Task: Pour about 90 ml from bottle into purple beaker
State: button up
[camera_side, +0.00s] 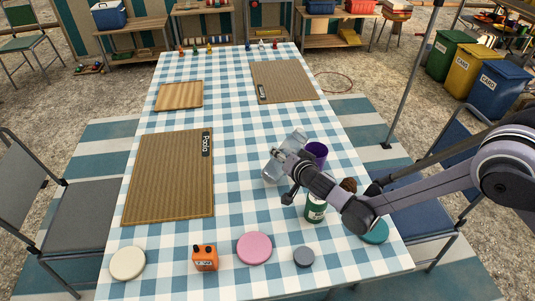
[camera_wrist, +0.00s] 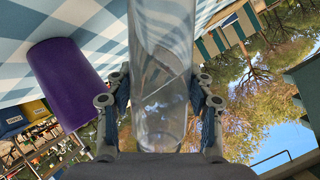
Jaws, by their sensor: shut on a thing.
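My gripper (camera_side: 284,163) is shut on a clear bottle (camera_side: 270,172) above the checked table. The bottle is tilted in the side view. In the wrist view the bottle (camera_wrist: 163,40) runs between the two fingers (camera_wrist: 162,92), with a slanted line across it that looks like a liquid surface. Its mouth is not clearly seen, and I cannot tell how full it is. The purple beaker (camera_side: 318,150) stands upright on the table, just right of the bottle. It also shows in the wrist view (camera_wrist: 68,82), left of the bottle and apart from it. Its inside is hidden there.
A green-labelled jar (camera_side: 315,212) and a teal disc (camera_side: 375,232) are near my arm. A woven mat (camera_side: 168,180) lies left. The table's centre is clear.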

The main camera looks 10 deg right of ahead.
aim_at(291, 148)
jog(key=shift+d+m, duration=0.2)
jog(key=shift+m, duration=0.1)
jog(key=shift+a+f+m+y, duration=0.2)
jog(key=shift+f+m+y, duration=0.25)
jog(key=shift+y, duration=0.35)
jog(key=shift+a+r+m+y, duration=0.35)
jog(key=shift+r+m+y, duration=0.15)
jog(key=shift+r+m, duration=0.2)
jog(key=shift+a+m+y, duration=0.1)
jog(key=shift+m+y, duration=0.2)
jog(key=shift+m, duration=0.05)
jog(key=shift+s+a+r+m+y, duration=0.1)
jog(key=shift+a+r+m+y, duration=0.05)
jog(key=shift+r+m+y, duration=0.4)
jog(key=shift+r, duration=0.15)
jog(key=shift+d+r+m+y, duration=0.35)
jog(key=shift+d+r+m, duration=0.15)
jog(key=shift+r+m, duration=0.15)
jog(key=shift+d+r+m+y, duration=0.1)
jog(key=shift+r+m+y, duration=0.3)
jog(key=shift+r+m, duration=0.2)
